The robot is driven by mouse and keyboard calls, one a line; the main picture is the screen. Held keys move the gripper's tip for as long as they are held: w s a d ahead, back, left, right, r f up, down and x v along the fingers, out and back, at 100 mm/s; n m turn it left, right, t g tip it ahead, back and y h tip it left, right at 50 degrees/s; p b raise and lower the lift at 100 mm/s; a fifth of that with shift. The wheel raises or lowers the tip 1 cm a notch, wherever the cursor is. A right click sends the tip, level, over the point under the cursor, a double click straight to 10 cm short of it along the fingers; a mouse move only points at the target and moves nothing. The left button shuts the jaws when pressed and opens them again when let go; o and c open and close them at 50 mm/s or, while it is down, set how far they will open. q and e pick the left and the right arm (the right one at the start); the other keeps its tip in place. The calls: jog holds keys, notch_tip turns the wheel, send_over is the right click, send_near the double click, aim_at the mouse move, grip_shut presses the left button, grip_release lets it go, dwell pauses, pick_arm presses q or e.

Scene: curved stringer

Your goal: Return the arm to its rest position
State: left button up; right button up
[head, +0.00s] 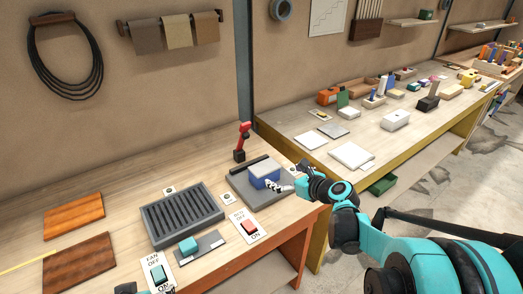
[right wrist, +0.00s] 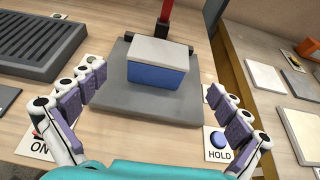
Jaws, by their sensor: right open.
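My right gripper (head: 277,186) reaches in from the right over the bench in the head view. It also shows in the right wrist view (right wrist: 155,82), its two purple-padded fingers spread wide with nothing between them. Beyond the fingertips, a blue block with a grey top (head: 264,174) sits on a grey plate (head: 240,184); the block also shows in the right wrist view (right wrist: 158,65). The fingers appear apart from the block. The teal right arm (head: 375,238) stretches from the lower right corner. My left gripper is not clearly visible; only a small teal-and-dark piece shows at the bottom edge.
A red-handled tool (head: 242,142) stands behind the plate. A dark slotted tray (head: 182,215), an ON/OFF switch (head: 249,226) and a fan switch (head: 158,271) lie left of the gripper. A second bench with boxes and a white panel (head: 351,155) stands to the right.

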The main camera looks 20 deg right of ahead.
jog(key=s+a+f+n+g+h, duration=0.1)
jog(key=s+a+n+g, duration=0.1)
jog(key=s+a+n, duration=0.4)
jog(key=s+a+n+g+h, duration=0.1)
jog(key=s+a+n+g, duration=0.1)
jog(key=s+n, duration=0.7)
jog(key=s+d+f+n+g+h, duration=0.1)
jog(key=s+f+n, duration=0.3)
jog(key=s+n, duration=0.7)
jog(key=n+h, duration=0.1)
jog(key=n, duration=0.4)
jog(key=shift+s+d+n+g+h, duration=0.15)
jog(key=shift+s+n+g+h, duration=0.15)
jog(key=shift+s+n+h, duration=0.1)
